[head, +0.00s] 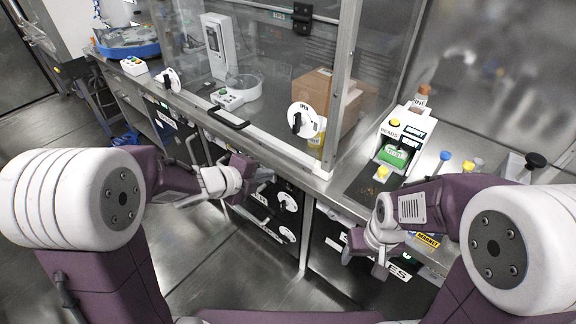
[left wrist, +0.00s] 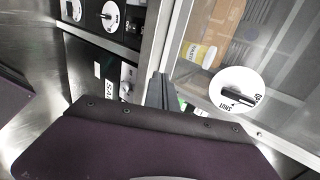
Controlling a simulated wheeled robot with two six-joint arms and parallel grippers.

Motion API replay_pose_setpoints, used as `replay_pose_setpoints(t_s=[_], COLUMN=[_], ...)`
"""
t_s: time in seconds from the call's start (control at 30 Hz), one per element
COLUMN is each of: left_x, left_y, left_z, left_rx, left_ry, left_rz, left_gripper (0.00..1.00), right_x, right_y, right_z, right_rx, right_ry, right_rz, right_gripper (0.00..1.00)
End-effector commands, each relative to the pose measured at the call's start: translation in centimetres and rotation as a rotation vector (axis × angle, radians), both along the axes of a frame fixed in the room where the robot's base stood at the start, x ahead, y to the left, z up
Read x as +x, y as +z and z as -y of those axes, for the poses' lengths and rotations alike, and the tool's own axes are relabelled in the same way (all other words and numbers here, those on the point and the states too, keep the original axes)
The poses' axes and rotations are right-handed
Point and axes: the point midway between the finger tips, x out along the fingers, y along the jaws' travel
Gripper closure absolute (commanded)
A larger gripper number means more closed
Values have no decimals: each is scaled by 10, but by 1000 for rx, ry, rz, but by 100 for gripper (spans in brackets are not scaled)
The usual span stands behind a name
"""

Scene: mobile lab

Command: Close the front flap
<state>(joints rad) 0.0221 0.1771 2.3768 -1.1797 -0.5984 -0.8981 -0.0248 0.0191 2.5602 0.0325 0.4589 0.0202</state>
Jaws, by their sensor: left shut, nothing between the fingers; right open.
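The front flap (head: 265,72) is a clear panel on the bench enclosure, with a black bar handle (head: 230,118) low on it. A white round dial with a black knob (head: 302,120) sits at its right and a similar dial (head: 172,80) at its left. The right dial also shows in the left wrist view (left wrist: 238,90), marked OPEN and SHUT. I cannot tell whether the flap is fully closed. My left gripper (head: 238,180) is shut and empty, below the bench edge and apart from the handle. My right gripper (head: 364,262) is open and empty, low at the right.
A cardboard box (head: 325,95) and a white instrument (head: 238,90) stand behind the panel. A metal post (head: 341,85) stands at its right. Drawers with dials (head: 287,201) lie below.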

Motion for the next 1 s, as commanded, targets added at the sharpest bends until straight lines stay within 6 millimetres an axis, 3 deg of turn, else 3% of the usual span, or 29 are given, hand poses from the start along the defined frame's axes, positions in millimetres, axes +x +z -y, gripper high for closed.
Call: replay_pose_setpoints(t_s=[0.03, 0.3, 0.6, 1.0], left_x=[7, 45, 74, 77], left_y=[-12, -44, -43, -45], left_z=[7, 36, 58, 60], left_rx=[1, 0, 0, -3], left_ry=[-3, -2, 1, 1], left_rz=[-2, -1, -1, 3], left_gripper=[100, 100, 100, 100], right_x=[0, 0, 0, 0], right_y=[-9, -25, -20, -23], right_z=[0, 0, 0, 0], right_rx=[0, 0, 0, 0], right_ry=[0, 0, 0, 0], right_rz=[0, 0, 1, 0], right_gripper=[34, 34, 34, 34])
